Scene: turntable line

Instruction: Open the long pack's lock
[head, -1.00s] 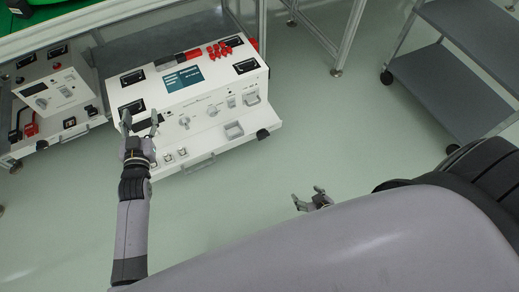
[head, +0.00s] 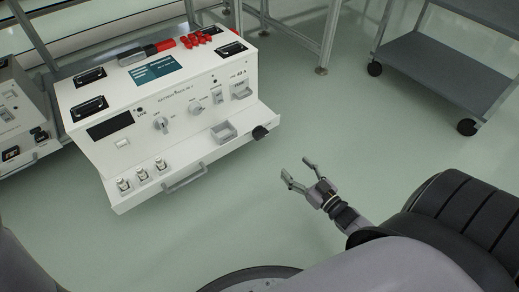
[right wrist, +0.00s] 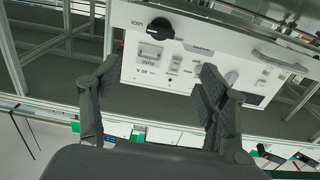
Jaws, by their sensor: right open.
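The long pack (head: 150,100) is a white box with a dark teal label on top and dials and switches on its sloped front, in the head view. A black knob (head: 261,132) sits at the right end of its lower front ledge. In the right wrist view a black knob (right wrist: 153,27) beside lettering that looks like "LOCK" shows on the white panel (right wrist: 200,38). My right gripper (head: 297,169) is open and empty, apart from the pack, right of and nearer than the knob. Its open fingers (right wrist: 159,72) show below the knob in the wrist view. My left gripper is out of view.
Another white unit (head: 18,125) stands at the left edge. A grey shelf cart (head: 430,85) stands at the upper right. Metal frame legs (head: 328,40) rise behind the pack.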

